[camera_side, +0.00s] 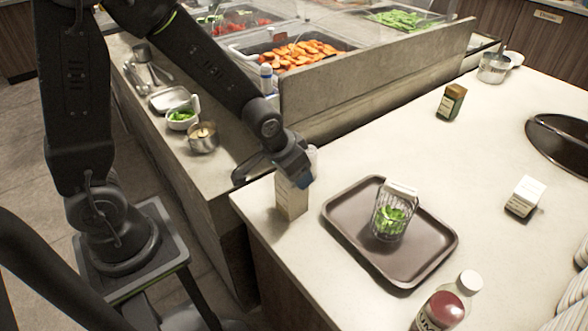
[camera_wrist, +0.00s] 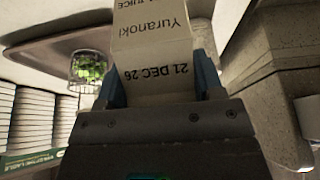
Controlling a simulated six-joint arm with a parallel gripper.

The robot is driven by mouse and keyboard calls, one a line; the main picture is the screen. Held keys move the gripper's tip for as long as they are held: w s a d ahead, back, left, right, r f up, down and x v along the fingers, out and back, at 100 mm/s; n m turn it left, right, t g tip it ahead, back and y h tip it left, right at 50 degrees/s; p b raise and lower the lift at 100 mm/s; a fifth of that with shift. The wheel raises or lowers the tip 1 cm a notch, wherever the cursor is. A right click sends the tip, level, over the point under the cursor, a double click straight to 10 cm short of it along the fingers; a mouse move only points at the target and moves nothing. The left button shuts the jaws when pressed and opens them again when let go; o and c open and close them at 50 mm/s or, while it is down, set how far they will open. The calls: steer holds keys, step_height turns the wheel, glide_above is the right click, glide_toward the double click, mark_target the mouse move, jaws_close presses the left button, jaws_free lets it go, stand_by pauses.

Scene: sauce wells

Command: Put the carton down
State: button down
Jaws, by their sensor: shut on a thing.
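My gripper (camera_side: 296,178) is at the left corner of the pale counter (camera_side: 330,165), shut on a cream carton (camera_side: 291,202). In the side view the carton is upright, its base at or just above the counter; I cannot tell whether it touches. The gripper hides its upper part. In the wrist view the carton (camera_wrist: 158,45) fills the space between the fingers and shows the print "Yuranoki" and "21 DEC 26".
A brown tray (camera_side: 343,239) with a glass of green pieces (camera_side: 389,219) stands right of the carton. Another carton (camera_side: 525,196), a dark green-brown box (camera_side: 451,101) and a red-labelled bottle (camera_side: 443,310) stand on the counter. A stone ledge (camera_side: 380,70) rises behind.

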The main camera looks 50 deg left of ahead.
steer(key=shift+c, duration=1.2)
jaws_free()
steer(key=shift+r, duration=0.35)
steer(key=s+a+r+t, duration=0.1)
steer(key=s+r, duration=1.4)
steer(key=r, duration=0.2)
steer(key=shift+s, duration=0.25)
